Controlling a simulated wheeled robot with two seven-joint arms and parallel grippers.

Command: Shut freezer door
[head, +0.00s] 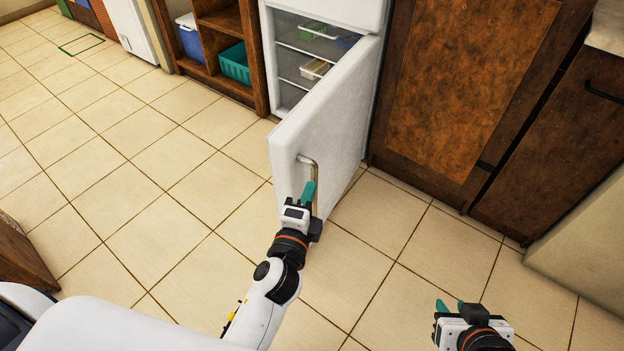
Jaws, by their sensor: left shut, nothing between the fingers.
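The white freezer door (340,120) stands open, swung out toward me from the lower part of the white fridge (340,8). A metal bar handle (312,165) is on its outer face near the free edge. Behind the door, the freezer interior (292,62) shows shelves with a few items. My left gripper (308,192) is shut and empty, with its teal fingers right at the handle in this view. I cannot tell whether they touch the handle or the door. My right gripper (449,304) is low at the bottom right, away from the door, with its teal fingertips visible and apart.
A wooden shelf (221,75) with a blue bin (193,42) and a teal basket (235,64) stands left of the fridge. Brown wooden cabinets (460,80) stand to the right. The tiled floor (150,190) left of the door is clear.

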